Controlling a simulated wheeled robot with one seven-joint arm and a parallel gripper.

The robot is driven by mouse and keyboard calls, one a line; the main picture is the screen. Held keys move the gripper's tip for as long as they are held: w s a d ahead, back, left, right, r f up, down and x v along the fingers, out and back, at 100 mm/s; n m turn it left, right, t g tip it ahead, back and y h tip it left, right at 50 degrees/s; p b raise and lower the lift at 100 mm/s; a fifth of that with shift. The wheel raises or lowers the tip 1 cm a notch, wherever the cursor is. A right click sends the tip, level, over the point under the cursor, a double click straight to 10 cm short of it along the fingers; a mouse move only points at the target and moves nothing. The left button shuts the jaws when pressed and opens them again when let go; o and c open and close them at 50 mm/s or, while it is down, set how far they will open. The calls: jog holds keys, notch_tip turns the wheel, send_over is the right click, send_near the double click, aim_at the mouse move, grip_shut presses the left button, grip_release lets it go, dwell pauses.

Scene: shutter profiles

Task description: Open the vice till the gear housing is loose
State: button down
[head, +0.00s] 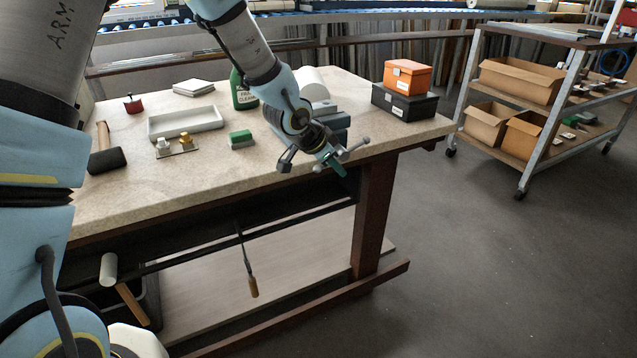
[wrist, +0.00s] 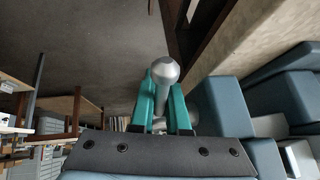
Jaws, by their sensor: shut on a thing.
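The blue-grey vice (head: 337,121) sits at the front edge of the bench, partly hidden behind my arm. Its handle is a grey bar with a ball end, seen in the wrist view (wrist: 165,72); a ball end also shows in the head view (head: 366,140). My gripper (head: 332,162) has green fingers, which in the wrist view (wrist: 164,105) are closed on either side of the handle bar near its ball end. Blue-grey vice blocks stand at the right of the wrist view, with a pale grey piece (wrist: 270,126) between them, perhaps the gear housing. I cannot make out the housing in the head view.
The stone-coloured bench top (head: 270,165) holds a white tray (head: 186,121), a green-and-white block (head: 241,139), a mallet (head: 106,158), a green bottle (head: 243,90) and an orange box (head: 407,76) on a black box (head: 404,102). Open floor lies right of the bench; a shelf cart stands beyond.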

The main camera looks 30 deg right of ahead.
aim_at(318, 169)
jog(key=h+b, duration=0.2)
jog(key=b, duration=0.1)
jog(key=d+h+b, duration=0.1)
jog(key=h+b, duration=0.2)
jog(key=b, duration=0.1)
jog(key=d+n+h+b, duration=0.1)
jog(key=h+b, duration=0.2)
jog(key=b, duration=0.1)
jog(key=shift+d+r, duration=0.1)
jog(key=shift+d, duration=0.1)
jog(key=shift+w+r, duration=0.1)
jog(key=c, duration=0.9)
grip_release()
jog(key=v, duration=1)
jog(key=shift+a+b, duration=0.3)
jog(key=shift+a, duration=0.1)
jog(key=shift+o, duration=0.2)
